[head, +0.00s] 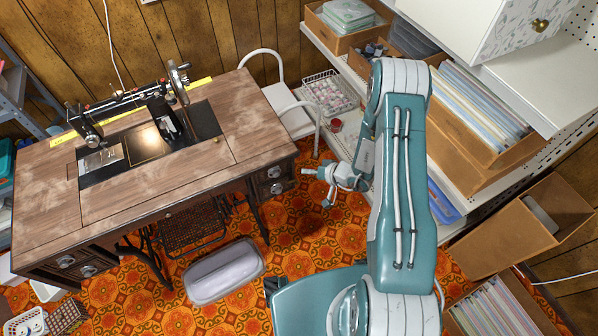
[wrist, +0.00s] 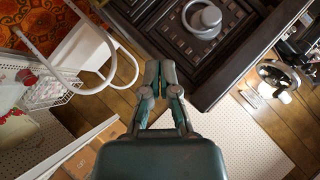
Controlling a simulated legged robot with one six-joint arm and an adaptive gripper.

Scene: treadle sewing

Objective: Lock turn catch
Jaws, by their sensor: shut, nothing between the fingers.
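My gripper (wrist: 160,75) has its two fingers together and empty in the wrist view. In the head view my gripper (head: 312,173) hangs to the right of the sewing table's drawers, apart from them. In the wrist view a dark carved drawer front (wrist: 155,25) with a round grey knob (wrist: 205,18) lies beyond the fingertips. The drawer stack (head: 277,180) also shows at the table's right end in the head view. I cannot make out for certain which part is the turn catch.
The sewing machine (head: 130,105) stands on the wooden table (head: 160,175). A grey cushion-like block (head: 224,271) lies on the patterned floor.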

